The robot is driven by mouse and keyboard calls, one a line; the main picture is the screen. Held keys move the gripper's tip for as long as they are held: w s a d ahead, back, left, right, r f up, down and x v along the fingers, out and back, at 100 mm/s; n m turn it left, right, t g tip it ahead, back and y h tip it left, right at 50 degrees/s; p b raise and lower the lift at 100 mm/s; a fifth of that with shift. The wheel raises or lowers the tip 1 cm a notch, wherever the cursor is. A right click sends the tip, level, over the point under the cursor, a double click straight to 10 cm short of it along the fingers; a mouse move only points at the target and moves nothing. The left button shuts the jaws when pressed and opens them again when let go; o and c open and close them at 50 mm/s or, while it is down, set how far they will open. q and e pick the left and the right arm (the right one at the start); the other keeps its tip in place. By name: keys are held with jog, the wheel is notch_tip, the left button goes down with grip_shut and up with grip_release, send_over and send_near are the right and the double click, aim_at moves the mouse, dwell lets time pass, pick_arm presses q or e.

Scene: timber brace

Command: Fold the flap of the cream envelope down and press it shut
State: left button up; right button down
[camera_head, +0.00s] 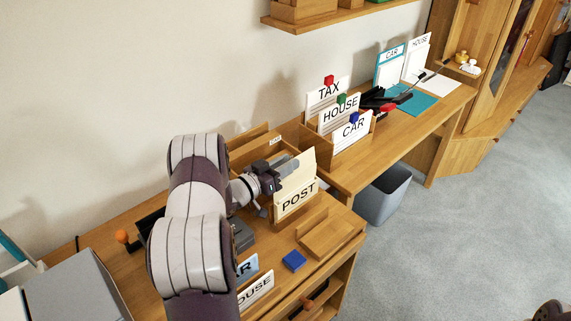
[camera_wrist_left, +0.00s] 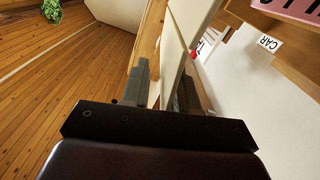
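The cream envelope (camera_head: 303,163) stands upright in the holder marked POST (camera_head: 297,201) on the wooden desk, its upper part showing above the holder. Whether its flap is up or folded cannot be told clearly. My left gripper (camera_head: 272,178) is at the left side of the envelope, close to its upper part. In the left wrist view, a cream panel (camera_wrist_left: 172,62) runs between the two fingers of my left gripper (camera_wrist_left: 164,88). The fingers are apart, with a gap beside the panel. My right gripper is not in view.
A wooden block (camera_head: 326,234) and a blue pad (camera_head: 294,260) lie in front of the POST holder. A sorter with TAX, HOUSE and CAR cards (camera_head: 340,113) stands behind it to the right. A grey bin (camera_head: 384,194) is on the floor beside the desk.

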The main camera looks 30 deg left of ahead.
pick_arm(q)
jog(key=b+v, duration=0.1)
jog(key=v, duration=1.1)
jog(key=shift+s, duration=0.35)
jog(key=shift+a, duration=0.1)
